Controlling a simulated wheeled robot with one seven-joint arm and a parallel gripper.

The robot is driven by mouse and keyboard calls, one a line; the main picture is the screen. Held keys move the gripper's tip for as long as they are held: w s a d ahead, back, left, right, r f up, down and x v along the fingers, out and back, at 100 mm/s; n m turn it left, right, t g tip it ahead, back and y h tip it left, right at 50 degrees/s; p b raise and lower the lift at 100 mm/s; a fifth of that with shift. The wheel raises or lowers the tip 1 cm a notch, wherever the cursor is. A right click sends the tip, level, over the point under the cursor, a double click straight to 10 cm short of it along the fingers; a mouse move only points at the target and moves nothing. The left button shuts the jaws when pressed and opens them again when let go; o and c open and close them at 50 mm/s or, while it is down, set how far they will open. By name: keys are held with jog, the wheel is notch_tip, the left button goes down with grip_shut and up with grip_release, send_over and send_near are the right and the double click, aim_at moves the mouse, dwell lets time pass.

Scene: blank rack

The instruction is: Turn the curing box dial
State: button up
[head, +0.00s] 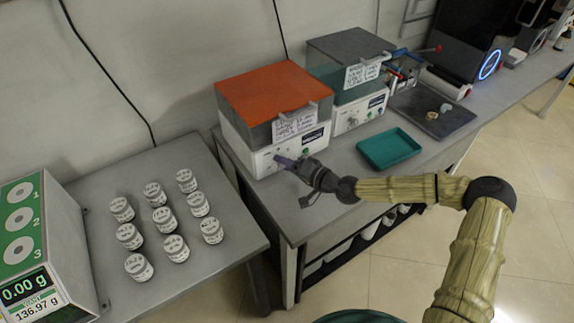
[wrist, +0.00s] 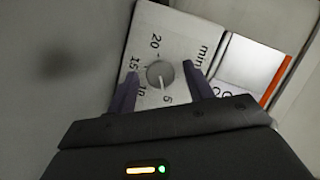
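The curing box (head: 270,105) with an orange lid and a white base stands at the near left end of the bench. My gripper (head: 295,163) is at the front of its white base, near the base's left part. In the wrist view the grey round dial (wrist: 160,74) sits on a white panel marked 5, 10, 15, 20 and min. My gripper's two dark fingers (wrist: 157,90) are apart, one on each side of the dial, with gaps between them and the knob. In the head view the dial is hidden by my gripper.
A second box (head: 348,65) with a grey lid stands behind to the right. A teal tray (head: 389,148) and a dark tray (head: 432,109) lie on the bench. Several white jars (head: 158,217) stand on the left table beside a green-and-white scale (head: 38,245).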

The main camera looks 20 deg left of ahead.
jog(key=b+v, duration=0.1)
jog(key=v, duration=1.6)
jog(key=shift+s+d, duration=0.15)
jog(key=shift+d, duration=0.05)
jog(key=shift+a, duration=0.1)
